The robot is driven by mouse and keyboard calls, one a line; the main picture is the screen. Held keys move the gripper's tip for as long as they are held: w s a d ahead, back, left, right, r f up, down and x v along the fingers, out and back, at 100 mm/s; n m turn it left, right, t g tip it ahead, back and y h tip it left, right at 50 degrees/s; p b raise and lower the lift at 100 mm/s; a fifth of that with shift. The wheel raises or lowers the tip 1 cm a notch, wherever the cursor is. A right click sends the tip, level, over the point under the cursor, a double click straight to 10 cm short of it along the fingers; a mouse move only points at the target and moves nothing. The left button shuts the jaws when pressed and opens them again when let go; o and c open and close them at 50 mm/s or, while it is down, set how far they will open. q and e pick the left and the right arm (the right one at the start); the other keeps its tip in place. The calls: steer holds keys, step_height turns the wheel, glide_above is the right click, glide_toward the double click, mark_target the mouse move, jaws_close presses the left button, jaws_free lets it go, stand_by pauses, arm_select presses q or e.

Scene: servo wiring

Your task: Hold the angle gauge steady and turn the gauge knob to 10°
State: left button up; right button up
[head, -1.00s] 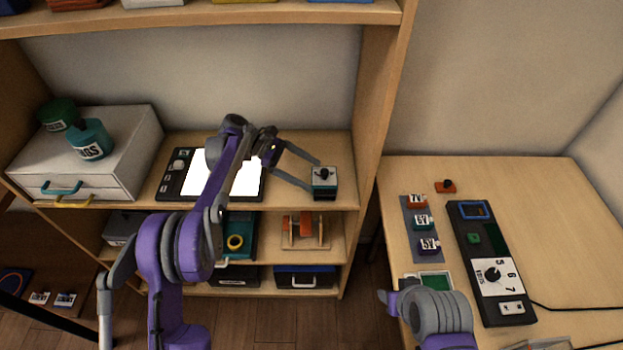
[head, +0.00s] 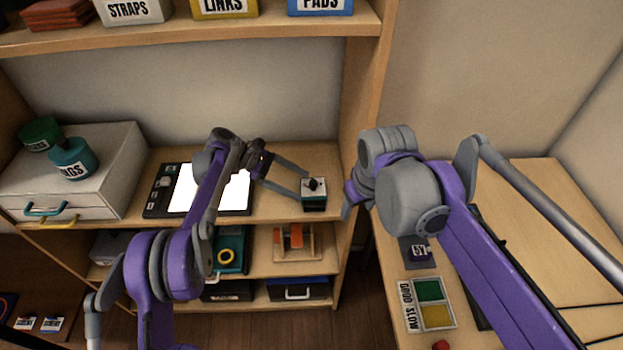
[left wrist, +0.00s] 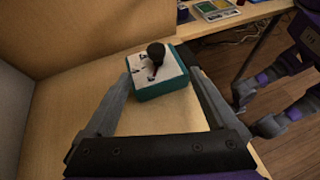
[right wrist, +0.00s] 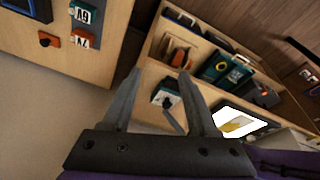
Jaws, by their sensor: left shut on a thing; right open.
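The angle gauge (head: 314,193) is a small teal box with a white dial face and a black knob on top. It is at the right end of the middle shelf. My left gripper (head: 303,190) is shut on the gauge, one finger on each side. In the left wrist view the gauge (left wrist: 162,87) sits between the fingertips and its black knob (left wrist: 156,52) stands up from the dial. The dial reading is too small to tell. My right gripper (right wrist: 161,72) is open and empty. In the right wrist view the gauge (right wrist: 160,96) shows beyond its fingers.
A tablet with a bright screen (head: 225,192) lies left of the gauge. The shelf's side panel (head: 362,120) stands between the gauge and the right table. On that table is a tray (head: 446,315) with green and yellow sections. My right arm covers much of the table.

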steer(key=w+a+r+n+g, duration=0.1)
steer(key=w+a+r+n, duration=0.2)
steer(key=w, duration=0.5)
steer(key=n+g, duration=0.1)
steer(key=g, duration=0.1)
glide_toward(312, 184)
step_height(312, 184, down, 9)
steer(key=shift+s+a+r, duration=0.1)
steer(key=shift+r, duration=0.1)
